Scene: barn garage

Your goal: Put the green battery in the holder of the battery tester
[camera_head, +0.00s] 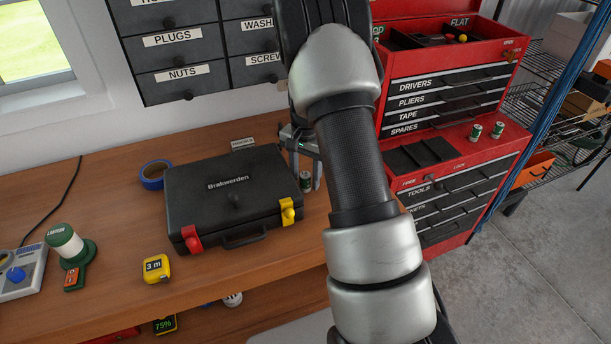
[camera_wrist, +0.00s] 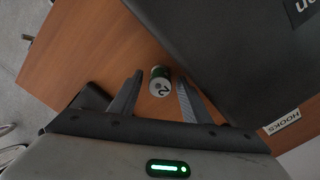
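A small green-banded battery (camera_head: 305,182) stands on the wooden bench just right of the black case. In the wrist view the battery (camera_wrist: 160,82) shows a pale end marked "2". My gripper (camera_head: 306,172) points down over it, partly hidden by my arm. In the wrist view my gripper (camera_wrist: 160,78) is open, with a finger on each side of the battery and gaps visible; I cannot tell whether they touch it. A grey device with a blue knob (camera_head: 17,274) sits at the bench's far left, cut by the frame; I cannot tell whether it is the battery tester.
The black case (camera_head: 230,190) stands close left of my gripper. Blue tape (camera_head: 153,174), a yellow tape measure (camera_head: 157,268) and a green lantern (camera_head: 68,244) are on the bench. A red tool chest (camera_head: 455,195) is to the right, with two more green cylinders (camera_head: 476,131) on it.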

